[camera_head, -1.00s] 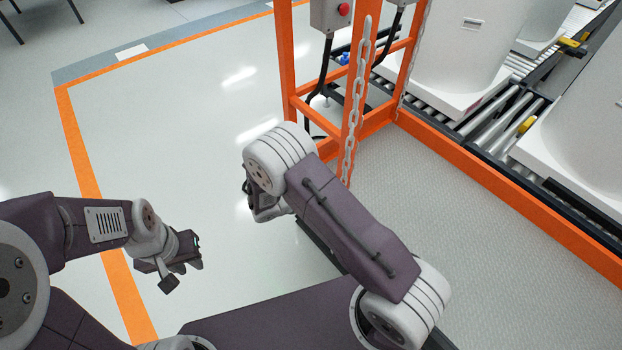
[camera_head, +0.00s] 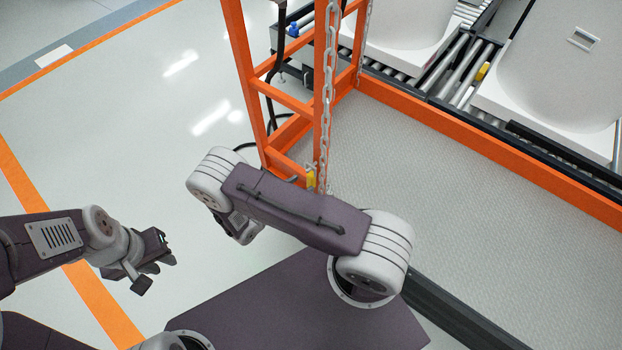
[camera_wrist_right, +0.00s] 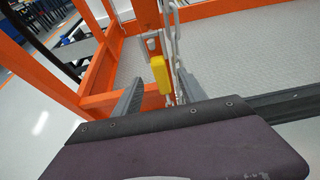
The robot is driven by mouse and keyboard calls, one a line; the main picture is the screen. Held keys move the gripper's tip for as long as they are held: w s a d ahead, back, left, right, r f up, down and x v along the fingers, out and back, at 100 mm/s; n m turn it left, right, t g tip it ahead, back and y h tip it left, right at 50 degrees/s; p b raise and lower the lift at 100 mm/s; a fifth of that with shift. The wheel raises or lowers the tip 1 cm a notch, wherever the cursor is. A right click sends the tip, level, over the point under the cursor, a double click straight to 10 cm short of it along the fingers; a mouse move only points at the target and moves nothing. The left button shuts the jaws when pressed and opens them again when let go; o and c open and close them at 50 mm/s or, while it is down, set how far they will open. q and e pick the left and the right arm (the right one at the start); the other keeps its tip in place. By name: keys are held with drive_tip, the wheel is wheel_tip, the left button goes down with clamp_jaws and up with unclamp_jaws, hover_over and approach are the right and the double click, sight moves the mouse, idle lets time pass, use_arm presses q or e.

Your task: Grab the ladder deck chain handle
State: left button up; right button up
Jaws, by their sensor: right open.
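The yellow chain handle (camera_head: 311,178) hangs low at the orange ladder post in the head view, beside the grey chain (camera_head: 327,95). In the right wrist view the handle (camera_wrist_right: 159,74) is upright ahead of my right gripper (camera_wrist_right: 160,82), between the lines of its two fingers. The fingers are apart, and I cannot tell whether either touches the handle. The chain (camera_wrist_right: 174,45) hangs just right of it. In the head view my right arm hides most of that gripper. My left gripper (camera_head: 168,252) is at the lower left, away from the ladder, and its jaw gap is unclear.
The orange ladder frame (camera_head: 244,70) stands close to my right arm. Behind it are the grey deck (camera_head: 450,190), an orange deck edge (camera_head: 480,140) and rollers carrying white tanks (camera_head: 560,70). The floor to the left is open.

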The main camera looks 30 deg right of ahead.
sight(309, 180)
drive_tip(key=x, duration=0.5)
drive_tip(key=shift+w+d+f, duration=0.1)
drive_tip(key=shift+f, duration=0.05)
drive_tip(key=shift+c, duration=0.3)
clamp_jaws()
